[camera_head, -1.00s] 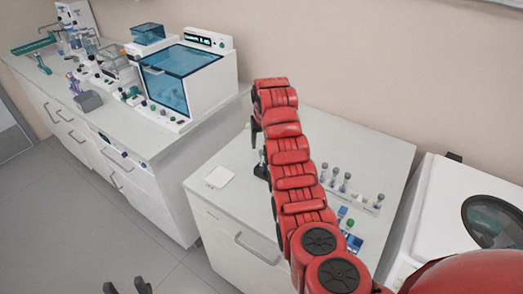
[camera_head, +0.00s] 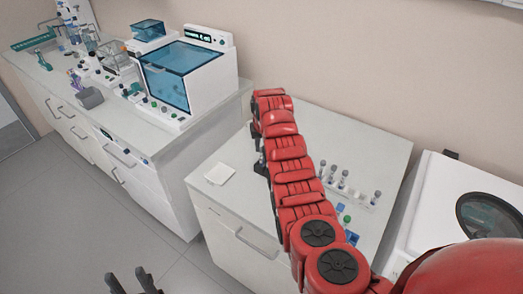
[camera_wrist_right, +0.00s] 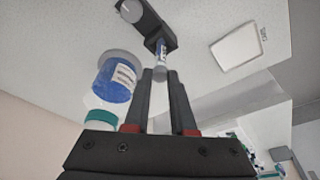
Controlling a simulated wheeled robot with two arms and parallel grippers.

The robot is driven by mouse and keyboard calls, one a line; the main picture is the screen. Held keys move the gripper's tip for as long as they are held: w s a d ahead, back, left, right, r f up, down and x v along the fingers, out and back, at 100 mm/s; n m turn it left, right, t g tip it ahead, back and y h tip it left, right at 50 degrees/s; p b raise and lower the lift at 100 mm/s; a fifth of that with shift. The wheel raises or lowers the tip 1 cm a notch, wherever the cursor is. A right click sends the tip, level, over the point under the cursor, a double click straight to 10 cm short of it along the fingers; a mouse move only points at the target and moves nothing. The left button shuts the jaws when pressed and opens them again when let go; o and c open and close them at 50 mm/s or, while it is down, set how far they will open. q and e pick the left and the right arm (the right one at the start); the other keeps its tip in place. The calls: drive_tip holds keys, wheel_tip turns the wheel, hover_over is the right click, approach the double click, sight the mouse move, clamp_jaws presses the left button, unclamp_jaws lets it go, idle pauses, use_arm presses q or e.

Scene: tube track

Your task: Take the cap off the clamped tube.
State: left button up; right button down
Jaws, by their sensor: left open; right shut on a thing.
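The tube (camera_wrist_right: 162,51), with a blue and white label, is held in a black clamp (camera_wrist_right: 150,22) in the right wrist view. Its grey cap (camera_wrist_right: 159,73) is at the end towards my right gripper. My right gripper (camera_wrist_right: 161,78) has its two dark fingers on either side of the cap, shut on it. In the head view my red right arm covers most of the clamp, and the tube cannot be made out. My left gripper (camera_head: 135,281) is open and empty at the bottom left, over the floor.
A white square pad (camera_head: 220,174) lies on the bench (camera_head: 226,153) left of the clamp. A row of small tubes (camera_head: 343,181) stands right of my arm. A blue jar (camera_wrist_right: 115,82) is close to the gripper's left. A white machine (camera_head: 440,195) stands at the right.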

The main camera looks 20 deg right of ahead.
sight(261, 148)
idle(0.4)
drive_tip(key=shift+w+r+b, duration=0.15)
drive_tip(key=shift+r+b, duration=0.4)
drive_tip(key=shift+b, duration=0.15)
wheel_tip(261, 148, up, 2)
drive_tip(key=shift+r+b, duration=0.2)
drive_tip(key=shift+b, duration=0.7)
drive_tip(key=shift+s, duration=0.4)
drive_tip(key=s+a+r+p, duration=0.1)
drive_tip(key=s+r+p, duration=0.1)
drive_tip(key=s+p, duration=0.2)
drive_tip(key=s+a+r+p, duration=0.1)
drive_tip(key=s+p, duration=0.4)
drive_tip(key=s, duration=0.6)
drive_tip(key=shift+p+v, duration=0.3)
drive_tip(key=shift+v, duration=0.5)
